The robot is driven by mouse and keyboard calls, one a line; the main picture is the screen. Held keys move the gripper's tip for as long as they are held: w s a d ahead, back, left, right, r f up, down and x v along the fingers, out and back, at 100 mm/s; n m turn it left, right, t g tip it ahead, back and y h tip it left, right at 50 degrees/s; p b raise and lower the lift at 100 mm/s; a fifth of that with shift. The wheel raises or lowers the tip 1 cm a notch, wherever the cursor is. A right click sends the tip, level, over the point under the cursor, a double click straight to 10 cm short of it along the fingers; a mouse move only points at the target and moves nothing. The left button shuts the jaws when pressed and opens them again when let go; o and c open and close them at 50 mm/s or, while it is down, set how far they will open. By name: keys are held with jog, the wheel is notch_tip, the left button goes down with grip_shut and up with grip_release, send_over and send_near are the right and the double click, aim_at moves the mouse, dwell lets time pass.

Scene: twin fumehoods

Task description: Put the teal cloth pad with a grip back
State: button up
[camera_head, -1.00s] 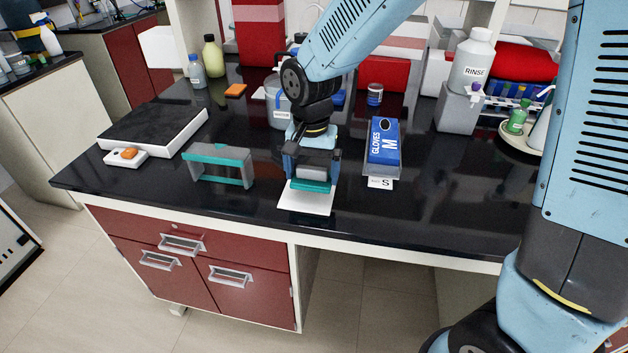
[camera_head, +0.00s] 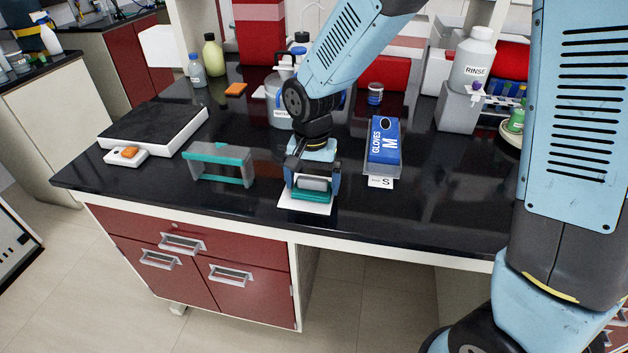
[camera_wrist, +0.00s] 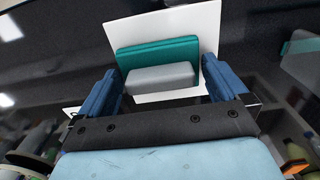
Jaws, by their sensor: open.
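The teal cloth pad (camera_head: 311,196) with its grey grip (camera_head: 314,184) lies on a white sheet (camera_head: 291,204) near the front edge of the dark bench. In the wrist view the pad (camera_wrist: 150,50) and its grip (camera_wrist: 158,78) are between the two blue fingers, over the white sheet (camera_wrist: 192,22). My gripper (camera_head: 312,186) is open and points down, with its fingers on either side of the grip and gaps showing in the wrist view (camera_wrist: 160,84). I cannot tell whether the fingers touch the pad's level.
A grey and teal stand (camera_head: 219,164) is left of the pad. A glove box (camera_head: 384,146) with a small "S" label (camera_head: 381,182) is to the right. A black-topped white slab (camera_head: 153,130) lies far left. A jug (camera_head: 277,100) stands behind my arm. Bench between stand and sheet is clear.

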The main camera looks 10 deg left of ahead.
aim_at(312, 179)
notch_tip(312, 179, up, 12)
dwell(0.6)
jog(key=s+d+r+t, duration=0.2)
jog(key=d+r, duration=0.3)
jog(key=d, duration=0.6)
jog(key=s+d+r+t, duration=0.2)
jog(key=d+r, duration=0.3)
jog(key=d, duration=0.7)
jog(key=s+d+r+t, duration=0.1)
jog(key=s+d, duration=0.6)
jog(key=d, duration=0.1)
jog(key=shift+n+t, duration=0.3)
jog(key=shift+n, duration=0.1)
jog(key=shift+c, duration=0.4)
